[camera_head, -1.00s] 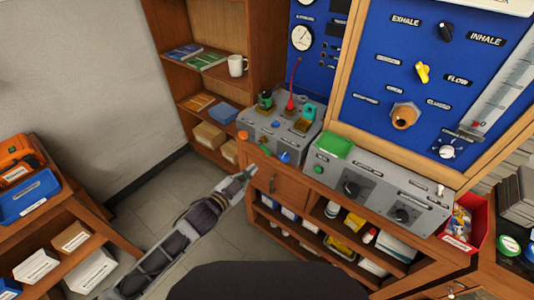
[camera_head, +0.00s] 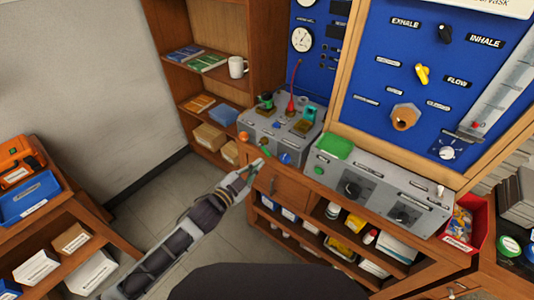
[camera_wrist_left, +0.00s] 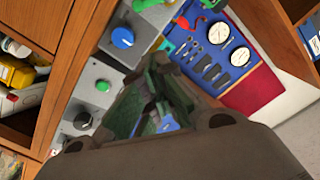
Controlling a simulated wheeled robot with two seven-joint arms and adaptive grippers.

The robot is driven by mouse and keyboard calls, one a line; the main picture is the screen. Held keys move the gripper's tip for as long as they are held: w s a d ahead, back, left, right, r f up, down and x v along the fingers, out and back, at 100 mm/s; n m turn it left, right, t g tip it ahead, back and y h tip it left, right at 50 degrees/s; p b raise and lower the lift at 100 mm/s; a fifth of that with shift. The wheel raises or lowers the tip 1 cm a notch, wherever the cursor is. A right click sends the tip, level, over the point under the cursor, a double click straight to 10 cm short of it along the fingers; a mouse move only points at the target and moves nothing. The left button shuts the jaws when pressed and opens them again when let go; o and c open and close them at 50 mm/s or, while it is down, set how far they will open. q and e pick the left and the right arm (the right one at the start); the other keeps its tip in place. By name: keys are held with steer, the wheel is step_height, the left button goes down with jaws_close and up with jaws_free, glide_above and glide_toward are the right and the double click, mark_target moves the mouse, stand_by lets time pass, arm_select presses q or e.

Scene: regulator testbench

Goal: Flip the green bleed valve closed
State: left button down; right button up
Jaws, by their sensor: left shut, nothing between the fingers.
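A small green valve lever (camera_head: 265,150) is on the front face of a grey bench unit (camera_head: 257,131), between an orange knob (camera_head: 243,136) and a blue knob (camera_head: 285,158). In the left wrist view, part of a green piece (camera_wrist_left: 166,46) shows beside the blue knob (camera_wrist_left: 123,37), mostly cut off by my fingers. My left gripper (camera_head: 257,165) is shut and empty, with its tips just below and in front of the green lever. I cannot tell whether they touch it. The lever's exact angle is too small to read. My right gripper is out of view.
A wooden drawer (camera_head: 268,183) lies right below the unit, close to my left gripper. A second grey box with a green button (camera_head: 318,170) stands to the right. A red bin (camera_head: 477,215) is farther right. The floor at left is free.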

mark_target(267, 154)
arm_select(q)
steer(key=shift+w+d+f+p, duration=0.25)
steer(key=shift+w+d+f, duration=0.4)
steer(key=shift+w, duration=0.95)
steer(key=shift+w+d+f+p, duration=0.2)
steer(key=shift+w+d+f, duration=0.35)
steer(key=shift+w, duration=1.05)
steer(key=shift+w+d+f+p, duration=0.25)
steer(key=shift+w+d+f, duration=0.4)
steer(key=shift+w, duration=0.95)
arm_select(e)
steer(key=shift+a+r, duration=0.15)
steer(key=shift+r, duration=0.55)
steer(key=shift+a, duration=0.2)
arm_select(q)
steer(key=shift+d, duration=0.2)
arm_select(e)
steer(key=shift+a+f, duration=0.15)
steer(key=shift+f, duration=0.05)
arm_select(q)
steer(key=shift+a+f+m+b, duration=0.1)
steer(key=shift+a+m+b, duration=0.15)
steer(key=shift+m+b, duration=0.05)
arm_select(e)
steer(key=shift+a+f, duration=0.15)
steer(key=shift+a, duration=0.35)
